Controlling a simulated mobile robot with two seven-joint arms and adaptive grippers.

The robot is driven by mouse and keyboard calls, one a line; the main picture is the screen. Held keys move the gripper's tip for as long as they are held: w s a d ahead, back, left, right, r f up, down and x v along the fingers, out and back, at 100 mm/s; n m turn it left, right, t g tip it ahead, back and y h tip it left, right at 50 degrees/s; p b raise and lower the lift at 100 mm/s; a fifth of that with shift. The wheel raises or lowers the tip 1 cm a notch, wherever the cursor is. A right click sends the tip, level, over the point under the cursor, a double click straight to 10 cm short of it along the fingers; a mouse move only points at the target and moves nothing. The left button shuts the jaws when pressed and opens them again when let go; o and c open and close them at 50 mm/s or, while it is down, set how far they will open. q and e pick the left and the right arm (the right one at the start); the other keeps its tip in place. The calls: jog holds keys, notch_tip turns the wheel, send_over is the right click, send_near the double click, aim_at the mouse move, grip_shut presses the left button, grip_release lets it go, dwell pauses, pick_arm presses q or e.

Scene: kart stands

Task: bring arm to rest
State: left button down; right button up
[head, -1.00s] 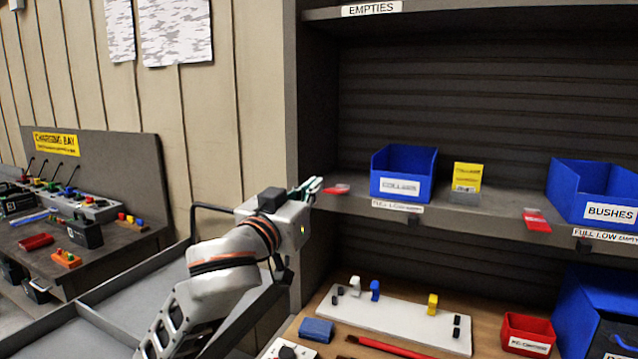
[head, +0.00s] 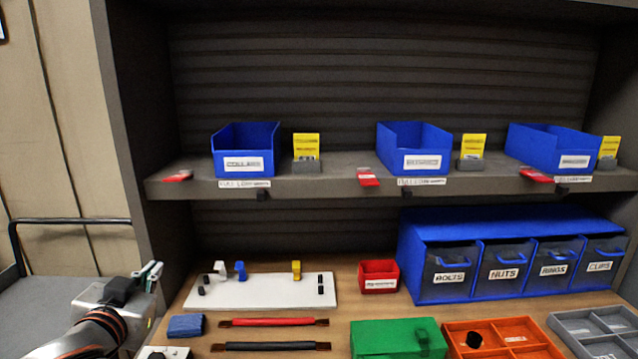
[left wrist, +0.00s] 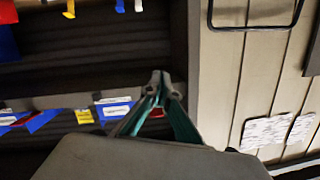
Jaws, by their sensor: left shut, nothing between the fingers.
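My left gripper (head: 151,272) is at the lower left of the head view, beside the left edge of the shelf unit and above the grey cart. It is shut and empty. In the left wrist view its fingers (left wrist: 160,82) are together, with the shelf and the wall panels behind them. The left arm comes in from the bottom left corner of the head view. My right gripper shows in neither view.
Blue bins (head: 246,152) stand on the shelf (head: 330,186) with red and yellow cards. Below, the bench holds a white board (head: 265,291), red bin (head: 379,277), blue drawers (head: 462,275), green box (head: 398,340), orange tray (head: 500,340) and grey tray (head: 595,328). A cart (head: 60,290) stands left.

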pick_arm(q)
jog(key=s+a+f+m+g+y, duration=0.1)
jog(key=s+f+m+g, duration=0.15)
jog(key=s+f, duration=0.65)
jog(key=s+a+f+m+g, duration=0.1)
jog(key=s+a+f+g, duration=0.15)
jog(key=s+f, duration=0.65)
jog(key=s+a+f+m+g+y, duration=0.15)
jog(key=s+f+g, duration=0.35)
jog(key=f, duration=0.7)
jog(key=w+d+f+n+t+h, duration=0.1)
jog(key=d+f+t+h, duration=0.4)
jog(key=d+f, duration=0.9)
jog(key=shift+w+d+f+n+h, duration=0.15)
jog(key=shift+d+n+h, duration=0.55)
jog(key=shift+d+h, duration=0.35)
